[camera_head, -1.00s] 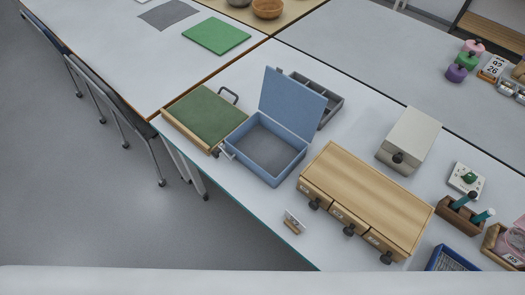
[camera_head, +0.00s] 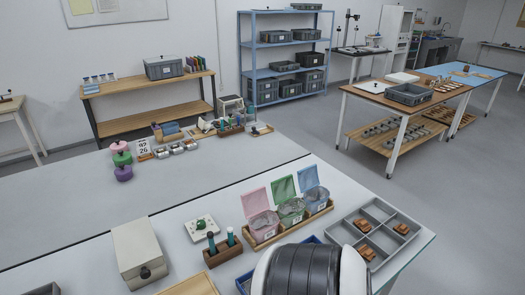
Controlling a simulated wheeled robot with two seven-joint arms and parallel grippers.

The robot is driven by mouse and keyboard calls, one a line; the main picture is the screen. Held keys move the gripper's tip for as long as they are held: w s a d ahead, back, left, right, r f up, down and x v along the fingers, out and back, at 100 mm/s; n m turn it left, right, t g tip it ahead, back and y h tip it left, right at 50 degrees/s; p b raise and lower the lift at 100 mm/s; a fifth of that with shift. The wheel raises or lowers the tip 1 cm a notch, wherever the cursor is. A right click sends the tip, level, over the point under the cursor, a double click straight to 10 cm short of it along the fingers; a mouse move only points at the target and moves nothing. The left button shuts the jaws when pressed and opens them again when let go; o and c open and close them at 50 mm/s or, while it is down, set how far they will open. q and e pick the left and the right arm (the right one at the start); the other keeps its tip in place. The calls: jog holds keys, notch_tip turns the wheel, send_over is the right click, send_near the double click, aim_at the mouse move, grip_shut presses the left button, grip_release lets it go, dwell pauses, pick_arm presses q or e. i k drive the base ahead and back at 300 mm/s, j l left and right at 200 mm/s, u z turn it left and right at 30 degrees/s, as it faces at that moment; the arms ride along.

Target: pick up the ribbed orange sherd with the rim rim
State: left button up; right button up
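A grey tray with compartments (camera_head: 377,208) stands at the right end of the near table. In it lie orange-brown sherds: one in the middle (camera_head: 362,225), one at the right (camera_head: 402,229) and one nearer the front (camera_head: 367,252). They are too small to tell which one is ribbed or has a rim. Neither of my grippers is in view. A black and white part of my own body fills the bottom middle and may hide part of the table.
Three lidded bins, pink (camera_head: 262,223), green (camera_head: 291,210) and blue (camera_head: 316,197), stand open in a wooden rack left of the tray. A beige box (camera_head: 139,248) and a small white board (camera_head: 202,227) stand further left. The far table's middle is clear.

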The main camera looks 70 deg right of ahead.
aim_at(368, 254)
jog(key=z, duration=0.95)
jog(key=j+z, duration=0.1)
jog(key=z, duration=1.8)
jog(key=k+z, duration=0.1)
jog(key=z, duration=0.35)
